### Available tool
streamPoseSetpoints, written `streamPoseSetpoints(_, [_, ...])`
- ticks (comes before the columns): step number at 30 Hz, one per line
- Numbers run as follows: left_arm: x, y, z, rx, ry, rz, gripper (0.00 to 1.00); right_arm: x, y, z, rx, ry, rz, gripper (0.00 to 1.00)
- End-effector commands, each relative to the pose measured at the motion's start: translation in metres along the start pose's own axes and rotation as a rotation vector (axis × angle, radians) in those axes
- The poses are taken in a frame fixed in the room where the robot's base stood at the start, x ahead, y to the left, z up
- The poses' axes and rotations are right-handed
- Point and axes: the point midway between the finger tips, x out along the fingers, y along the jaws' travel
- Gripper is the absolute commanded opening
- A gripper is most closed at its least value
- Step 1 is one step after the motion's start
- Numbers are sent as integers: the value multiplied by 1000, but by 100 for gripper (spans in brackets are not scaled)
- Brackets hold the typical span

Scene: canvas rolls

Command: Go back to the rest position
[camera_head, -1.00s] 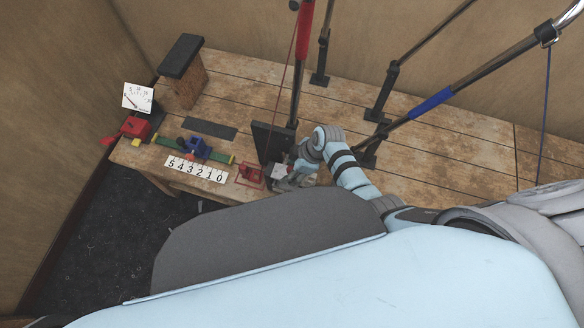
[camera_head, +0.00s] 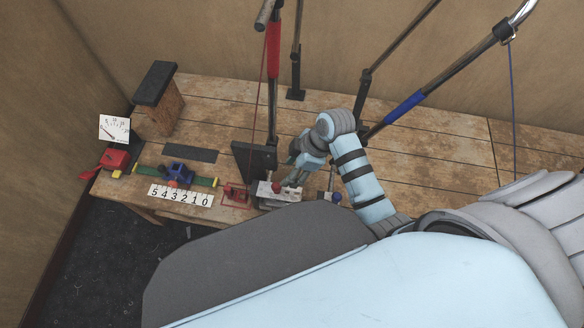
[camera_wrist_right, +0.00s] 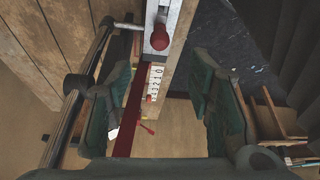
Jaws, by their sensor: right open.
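My right gripper (camera_head: 292,178) is at the end of the light blue arm, low over the front of the wooden bench, just right of a black lever base. In the wrist view its two dark fingers (camera_wrist_right: 165,95) stand wide apart with nothing held between them. A metal plate with a red knob (camera_head: 281,187) lies close below the gripper. The red knob (camera_wrist_right: 157,38) also shows in the wrist view, beyond the fingers. My left gripper is not in view.
A tall lever with a red sleeve (camera_head: 273,50) and one with a blue sleeve (camera_head: 405,103) rise near the arm. A number strip (camera_head: 180,195), a blue block (camera_head: 178,174) and a red vise-like piece (camera_head: 113,160) are at left. The bench's right part is bare.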

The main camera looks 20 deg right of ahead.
Motion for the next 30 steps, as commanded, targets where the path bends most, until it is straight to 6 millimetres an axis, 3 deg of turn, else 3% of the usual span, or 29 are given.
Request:
streamPoseSetpoints(22, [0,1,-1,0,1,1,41,0,-1,2,8,-3,3,47])
streamPoseSetpoints(26, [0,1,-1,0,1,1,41,-2,-18,27,147,-49,48,47])
streamPoseSetpoints(30, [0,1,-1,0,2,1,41,-18,-51,70,418,-116,160,47])
